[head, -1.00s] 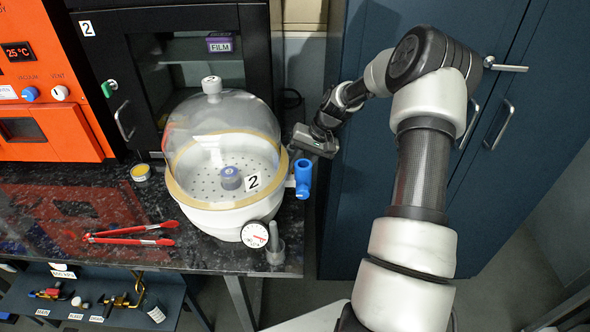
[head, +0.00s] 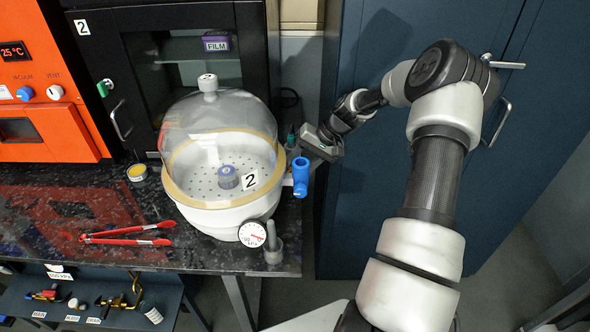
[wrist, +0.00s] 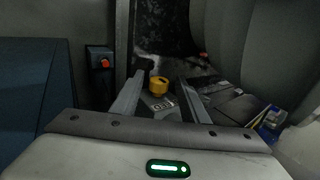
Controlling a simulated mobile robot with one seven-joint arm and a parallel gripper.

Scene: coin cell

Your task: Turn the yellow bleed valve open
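A small yellow round knob (wrist: 159,85), which appears to be the bleed valve, shows in the wrist view between the two fingers of my gripper (wrist: 161,88). A grey plate with unclear markings lies just below it. The fingers are apart with a gap on both sides of the knob; I cannot tell how far beyond the tips it is. In the head view my gripper (head: 318,143) is beside the right rim of the domed desiccator (head: 195,209), behind the blue valve (head: 300,177). The yellow knob is hidden in that view.
A pressure gauge (head: 252,234) sits at the desiccator's front. Red tongs (head: 125,235) and a yellow-topped tin (head: 137,172) lie on the dark bench. A blue cabinet (head: 365,215) stands to the right. A box with a red button (wrist: 104,64) shows in the wrist view.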

